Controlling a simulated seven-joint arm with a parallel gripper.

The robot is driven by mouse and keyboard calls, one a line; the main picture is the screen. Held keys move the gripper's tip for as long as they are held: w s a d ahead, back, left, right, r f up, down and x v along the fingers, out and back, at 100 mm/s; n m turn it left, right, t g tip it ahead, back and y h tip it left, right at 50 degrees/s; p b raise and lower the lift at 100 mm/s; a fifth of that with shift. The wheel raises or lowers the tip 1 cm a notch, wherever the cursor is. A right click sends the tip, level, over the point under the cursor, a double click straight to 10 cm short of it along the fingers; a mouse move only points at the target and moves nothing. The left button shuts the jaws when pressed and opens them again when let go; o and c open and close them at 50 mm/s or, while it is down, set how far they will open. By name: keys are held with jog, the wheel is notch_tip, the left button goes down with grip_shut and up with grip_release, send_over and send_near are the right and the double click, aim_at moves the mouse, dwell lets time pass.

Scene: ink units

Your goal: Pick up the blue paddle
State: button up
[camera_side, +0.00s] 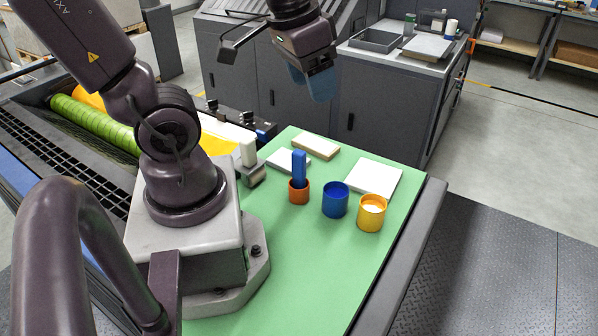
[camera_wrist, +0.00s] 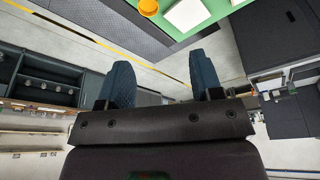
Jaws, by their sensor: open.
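The blue paddle (camera_side: 299,167) stands upright in the small orange-red cup (camera_side: 298,192) on the green table top (camera_side: 300,270) in the side view. My gripper (camera_side: 315,88) is high above the far end of the table, well apart from the paddle. In the wrist view my gripper (camera_wrist: 160,85) shows two blue-grey fingers spread wide with nothing between them. The paddle is not visible in the wrist view.
A blue cup (camera_side: 336,200) and a yellow cup (camera_side: 371,213) stand right of the orange-red cup. White blocks (camera_side: 375,178) lie behind them. A white-handled tool (camera_side: 249,160) stands left, near my base. The front of the table is clear.

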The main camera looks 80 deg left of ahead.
aim_at(299, 152)
jog(key=a+f+n+g, duration=0.3)
jog(key=a+f+n, duration=0.4)
jog(key=a+f, duration=0.25)
jog(key=shift+h, duration=0.3)
notch_tip(299, 152, down, 13)
jog(key=shift+w+d+r, duration=0.1)
jog(key=shift+d, duration=0.05)
jog(key=shift+c, duration=0.2)
jog(key=c, duration=1)
